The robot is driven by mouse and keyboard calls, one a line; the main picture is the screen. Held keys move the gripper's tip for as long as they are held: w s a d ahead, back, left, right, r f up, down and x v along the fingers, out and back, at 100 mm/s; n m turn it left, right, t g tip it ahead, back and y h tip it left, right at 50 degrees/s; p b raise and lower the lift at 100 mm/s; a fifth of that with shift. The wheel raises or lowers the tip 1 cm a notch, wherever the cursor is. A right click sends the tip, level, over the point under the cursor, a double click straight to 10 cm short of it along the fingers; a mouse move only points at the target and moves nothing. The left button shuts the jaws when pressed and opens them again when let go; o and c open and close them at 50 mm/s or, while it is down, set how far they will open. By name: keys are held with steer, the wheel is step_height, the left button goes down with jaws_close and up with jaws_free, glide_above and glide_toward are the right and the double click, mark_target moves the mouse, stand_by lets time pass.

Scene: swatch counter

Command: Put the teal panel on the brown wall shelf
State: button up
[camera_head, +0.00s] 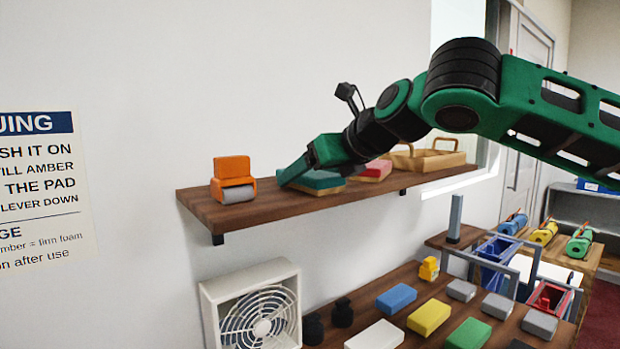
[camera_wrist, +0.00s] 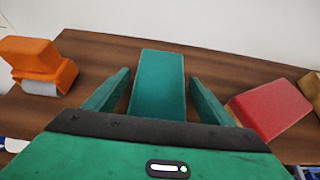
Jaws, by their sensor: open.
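The teal panel (camera_head: 318,181) lies on the brown wall shelf (camera_head: 262,206), between an orange device and a red panel. In the wrist view the teal panel (camera_wrist: 158,85) lies flat between the two fingers of my gripper (camera_wrist: 157,92). The fingers stand apart, with a visible gap on each side of the panel. In the head view my gripper (camera_head: 297,170) reaches down to the shelf at the panel, and partly hides it. The shelf (camera_wrist: 215,68) also shows in the wrist view.
An orange device with a grey roller (camera_head: 232,180) stands left on the shelf. A red panel (camera_head: 373,171) and a wooden tray (camera_head: 428,159) are to the right. Below are a white fan (camera_head: 252,308) and a counter with several coloured blocks (camera_head: 397,298).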

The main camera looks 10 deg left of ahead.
steer(key=v, duration=1.2)
